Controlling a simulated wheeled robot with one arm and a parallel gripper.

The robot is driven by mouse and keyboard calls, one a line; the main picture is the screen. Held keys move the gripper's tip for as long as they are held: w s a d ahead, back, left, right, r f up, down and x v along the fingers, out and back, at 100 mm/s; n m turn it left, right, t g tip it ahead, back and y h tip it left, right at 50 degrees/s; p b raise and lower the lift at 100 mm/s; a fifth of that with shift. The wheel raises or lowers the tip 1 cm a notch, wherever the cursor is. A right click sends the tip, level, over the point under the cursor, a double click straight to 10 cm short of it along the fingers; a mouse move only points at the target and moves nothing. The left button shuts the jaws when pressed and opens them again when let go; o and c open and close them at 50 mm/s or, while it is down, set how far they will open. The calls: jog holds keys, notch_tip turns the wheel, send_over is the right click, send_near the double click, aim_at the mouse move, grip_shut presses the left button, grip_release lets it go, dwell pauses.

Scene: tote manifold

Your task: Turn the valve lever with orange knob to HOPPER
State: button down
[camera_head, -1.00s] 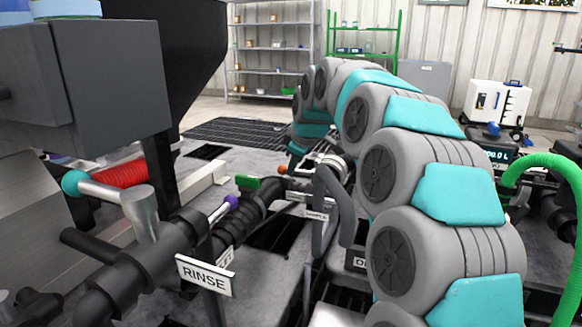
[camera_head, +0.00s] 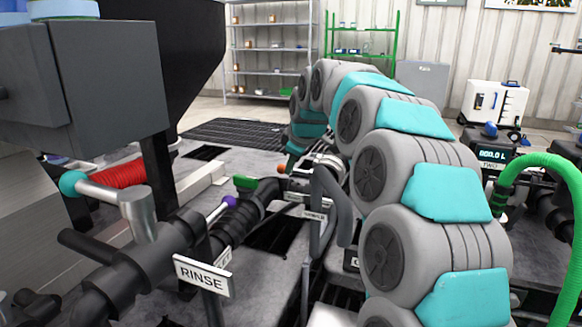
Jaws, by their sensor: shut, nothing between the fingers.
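The orange knob (camera_head: 281,169) shows as a small spot at the left of a pale metal valve fitting (camera_head: 325,168), beyond the black pipe in the middle. Its lever is mostly hidden, so I cannot tell which way it points. My arm arches in from the lower right and comes down behind the fitting. My gripper (camera_head: 292,163) is at its far end, small and partly hidden, shut and empty, close to the orange knob. I cannot tell whether they touch. I see no readable HOPPER label; a small white sign (camera_head: 297,197) below the fitting is too small to read.
A RINSE sign (camera_head: 203,275) stands at front left by black pipes. A teal-tipped handle (camera_head: 105,192), a purple knob (camera_head: 228,201) and a green handle (camera_head: 246,183) are nearby. A grey upright pipe (camera_head: 328,205) stands before the fitting. A green hose (camera_head: 535,165) curves at right.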

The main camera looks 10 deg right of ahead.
jog(key=s+a+r+b, duration=0.1)
jog(key=s+r, duration=0.7)
jog(key=r, duration=0.1)
jog(key=shift+s+a, duration=0.25)
jog(key=shift+s, duration=0.1)
